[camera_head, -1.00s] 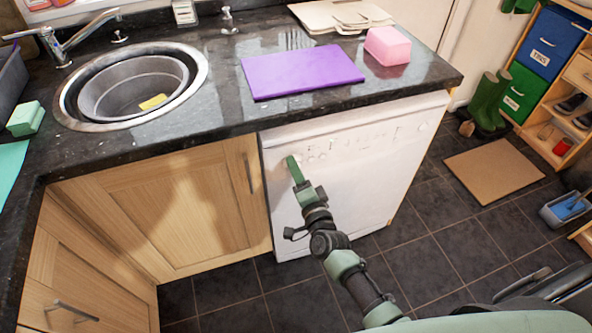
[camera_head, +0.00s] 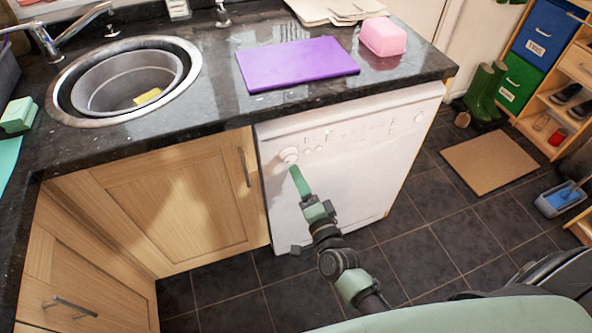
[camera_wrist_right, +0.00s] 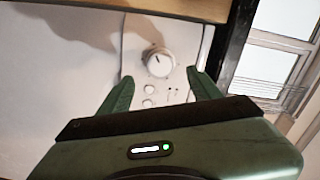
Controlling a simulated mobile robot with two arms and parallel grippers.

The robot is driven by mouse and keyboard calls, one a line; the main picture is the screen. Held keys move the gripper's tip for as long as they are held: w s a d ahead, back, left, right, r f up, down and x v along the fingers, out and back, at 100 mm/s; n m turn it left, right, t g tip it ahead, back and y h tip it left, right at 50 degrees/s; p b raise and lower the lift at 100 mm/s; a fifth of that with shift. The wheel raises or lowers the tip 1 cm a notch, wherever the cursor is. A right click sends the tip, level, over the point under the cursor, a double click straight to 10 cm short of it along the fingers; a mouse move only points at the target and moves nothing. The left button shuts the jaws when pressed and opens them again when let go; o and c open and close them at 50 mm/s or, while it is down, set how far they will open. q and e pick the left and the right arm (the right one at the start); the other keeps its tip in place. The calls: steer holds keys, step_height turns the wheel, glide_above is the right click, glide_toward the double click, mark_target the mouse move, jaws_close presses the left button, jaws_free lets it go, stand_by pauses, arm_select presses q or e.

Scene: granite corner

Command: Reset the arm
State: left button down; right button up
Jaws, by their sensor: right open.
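My right gripper (camera_head: 296,172) is in front of the white dishwasher (camera_head: 330,185), just below and right of its round dial (camera_head: 288,156). In the right wrist view my right gripper (camera_wrist_right: 162,82) is open, its two green fingers spread and empty. The dial (camera_wrist_right: 159,62) shows there beyond the fingertips, with small buttons below it. I cannot tell from these views how far the fingertips are from the panel. My left gripper is not in view.
The dark granite worktop (camera_head: 205,95) overhangs the dishwasher. A purple board (camera_head: 297,63) and a pink box (camera_head: 383,37) lie on it, right of the sink (camera_head: 125,82). A wooden cupboard (camera_head: 160,200) is left of the dishwasher. A brown mat (camera_head: 490,162) lies on open floor.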

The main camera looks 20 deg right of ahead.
steer(key=shift+s, duration=0.55)
steer(key=s+f+n+g+p, duration=0.1)
steer(key=s+f+n+g, duration=0.2)
steer(key=s+f, duration=0.5)
steer(key=s+f+n+g+y, duration=0.1)
steer(key=s+f+n+g, duration=0.25)
steer(key=f, duration=0.85)
steer(key=s+f+n+g+p, duration=0.1)
steer(key=s+f+n+g, duration=0.3)
steer(key=f, duration=0.6)
steer(key=s+d+f+n+g, duration=0.2)
steer(key=s+f, duration=0.2)
steer(key=s, duration=0.5)
steer(key=s+d+f+n+g+h, duration=0.1)
steer(key=s+f, duration=0.3)
steer(key=s, duration=0.5)
steer(key=s+d+f+n+g, duration=0.3)
steer(key=s+f, duration=0.1)
steer(key=s, duration=0.5)
steer(key=shift+s+d+h, duration=0.15)
steer(key=shift+s+h, duration=0.15)
